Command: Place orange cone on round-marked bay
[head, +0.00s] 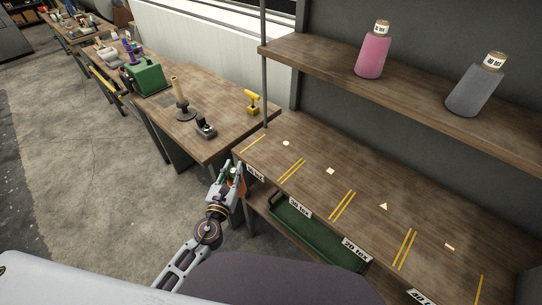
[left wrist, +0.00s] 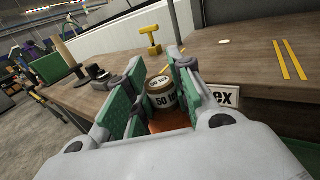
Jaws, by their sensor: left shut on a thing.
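My left gripper (head: 231,172) is shut on the orange cone (head: 238,186), just off the front left edge of the workbench. In the left wrist view the green-padded fingers (left wrist: 157,78) stand on either side of the cone's neck, which has a "50 tex" label. Its orange body (left wrist: 170,121) shows below, partly hidden by the gripper. The round-marked bay (head: 274,150) is the leftmost bay on the bench, with a white round mark (head: 286,143) and yellow lines at its sides. It is empty. The round mark also shows in the left wrist view (left wrist: 224,41). My right gripper is out of view.
A shelf (head: 400,76) above the bench carries a pink cone (head: 374,55) and a grey cone (head: 473,92). Other marked bays are empty. A green tray (head: 318,238) lies below the bench. A side table (head: 215,95) holds a yellow tool (head: 253,101).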

